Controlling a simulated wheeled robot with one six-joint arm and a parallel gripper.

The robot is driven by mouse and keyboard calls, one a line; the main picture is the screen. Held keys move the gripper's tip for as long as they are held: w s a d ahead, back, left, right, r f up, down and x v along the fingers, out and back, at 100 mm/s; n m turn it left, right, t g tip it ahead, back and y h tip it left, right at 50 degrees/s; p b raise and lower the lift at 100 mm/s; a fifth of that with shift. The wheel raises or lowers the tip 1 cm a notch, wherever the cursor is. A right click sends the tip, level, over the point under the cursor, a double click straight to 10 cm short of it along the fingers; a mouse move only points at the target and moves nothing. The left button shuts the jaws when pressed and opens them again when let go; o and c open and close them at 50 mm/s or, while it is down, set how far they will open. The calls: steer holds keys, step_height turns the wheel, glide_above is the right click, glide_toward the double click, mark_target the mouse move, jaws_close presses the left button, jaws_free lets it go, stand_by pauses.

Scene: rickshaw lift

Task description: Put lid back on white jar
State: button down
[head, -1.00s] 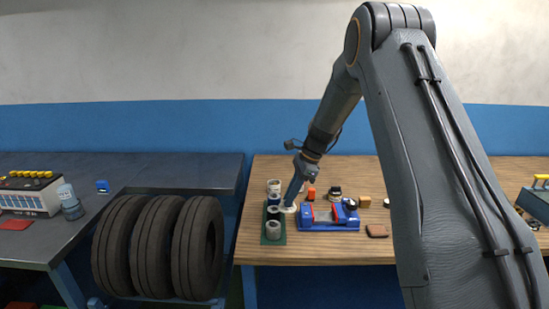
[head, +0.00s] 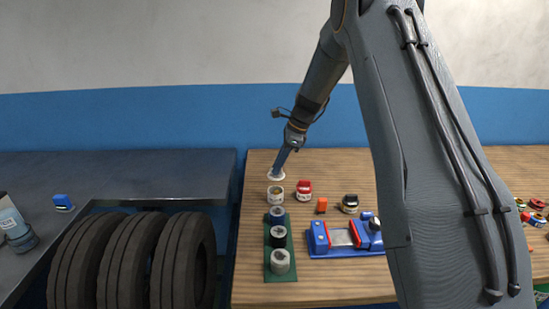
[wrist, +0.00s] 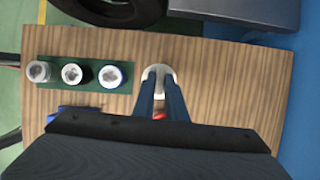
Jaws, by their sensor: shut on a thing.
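The white jar (head: 276,195) stands open on the wooden bench, just beyond the green tray, with a yellowish inside showing in the head view. My gripper (head: 278,171) points down and is shut on the white lid (head: 275,176). In the head view the lid shows above the jar's mouth with a small gap. In the wrist view the lid (wrist: 160,71) is a pale disc between the fingertips of my gripper (wrist: 160,77). The jar does not show separately there; the lid and gripper may hide it.
The green tray (head: 293,272) holds three round containers in a row. Tyres (head: 185,262) stand to the left of the bench.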

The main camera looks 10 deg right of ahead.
steer(key=shift+w+f, duration=0.15)
steer(key=shift+w, duration=0.15)
steer(key=shift+f+b, duration=1.4)
steer(key=shift+f, duration=0.8)
steer(key=shift+f+b, duration=0.3)
steer(key=shift+f, duration=0.55)
steer(key=shift+p, duration=0.3)
steer(key=shift+f, duration=0.15)
stand_by(0.5)
steer(key=c, duration=1.2)
jaws_free()
